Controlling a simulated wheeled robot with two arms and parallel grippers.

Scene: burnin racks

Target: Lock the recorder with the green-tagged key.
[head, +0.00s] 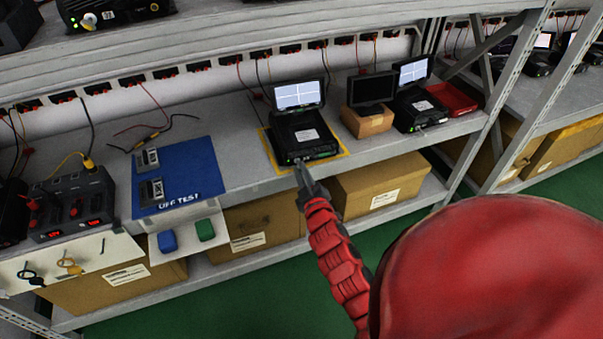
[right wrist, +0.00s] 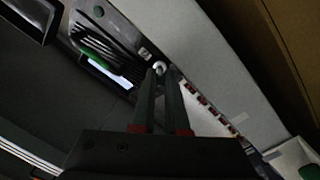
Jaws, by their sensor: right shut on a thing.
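The black recorder (head: 303,138) stands on a yellow-edged mat on the shelf, with a lit screen (head: 299,95) at its back. My right gripper (head: 301,168) reaches its front edge from below. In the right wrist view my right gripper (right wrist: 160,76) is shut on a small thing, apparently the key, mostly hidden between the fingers. A silver round part (right wrist: 159,67) shows at the fingertips, against or very close to the recorder's front (right wrist: 105,35). I cannot make out a green tag in the grip. My left gripper is out of view.
A white board (head: 70,262) at lower left carries a black-tagged (head: 30,275) and a yellow-tagged hanging item (head: 70,265), and a bare peg. Left of the recorder is a blue mat (head: 185,175) with two small devices. A brown box (head: 368,121) with a dark screen stands right.

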